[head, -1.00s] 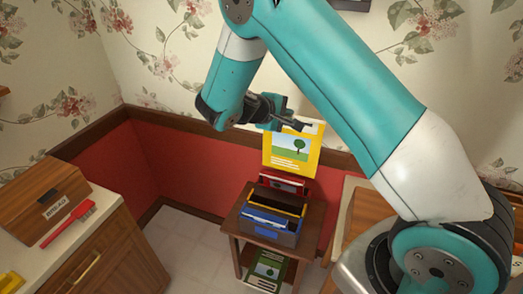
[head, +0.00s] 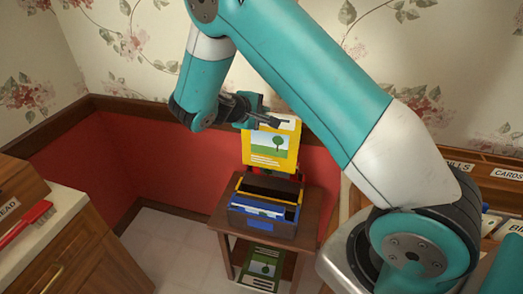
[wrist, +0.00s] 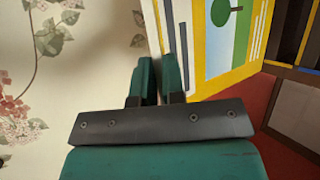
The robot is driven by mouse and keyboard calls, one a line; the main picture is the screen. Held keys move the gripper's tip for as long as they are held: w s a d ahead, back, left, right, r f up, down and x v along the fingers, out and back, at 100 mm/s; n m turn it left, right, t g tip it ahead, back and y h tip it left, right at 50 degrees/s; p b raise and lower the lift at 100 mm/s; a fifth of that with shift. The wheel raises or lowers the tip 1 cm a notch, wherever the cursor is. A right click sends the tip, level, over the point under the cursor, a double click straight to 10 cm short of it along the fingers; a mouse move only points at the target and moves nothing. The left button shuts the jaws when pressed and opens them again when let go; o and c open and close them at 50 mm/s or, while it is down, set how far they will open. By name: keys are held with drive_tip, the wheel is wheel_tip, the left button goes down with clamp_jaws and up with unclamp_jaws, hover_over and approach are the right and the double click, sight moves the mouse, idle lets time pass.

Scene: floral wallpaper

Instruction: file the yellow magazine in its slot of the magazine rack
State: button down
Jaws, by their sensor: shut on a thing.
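The yellow magazine (head: 247,146), with a green tree picture on its cover, hangs upright in my gripper (head: 277,122). The gripper is shut on its top edge. In the wrist view the fingers (wrist: 158,82) pinch the magazine (wrist: 258,40) at its edge. The magazine rack (head: 262,227) stands below on a small wooden table. It has a blue-marked front and a yellow-rimmed slot (head: 268,191) behind it. The magazine's lower edge is just above or behind the rack's back; the exact depth is unclear. Something red behind it is mostly hidden.
The small table (head: 312,215) has a green magazine (head: 262,268) on its lower shelf. A counter with a red brush (head: 25,222) is at the left. A wooden sorter with labels (head: 500,172) is at the right. The wall is close behind the rack.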

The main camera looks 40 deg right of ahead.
sight(269, 147)
wheel_tip(269, 147, down, 13)
drive_tip(key=b, duration=1)
drive_tip(key=shift+r, duration=0.15)
wheel_tip(269, 147, down, 10)
drive_tip(key=b, duration=0.6)
drive_tip(key=shift+a+r, duration=0.2)
drive_tip(key=shift+r, duration=0.05)
idle(0.4)
drive_tip(key=c, duration=1.1)
unclamp_jaws()
drive_tip(key=v, duration=1.7)
drive_tip(key=shift+a+b, duration=0.25)
drive_tip(key=shift+b, duration=0.1)
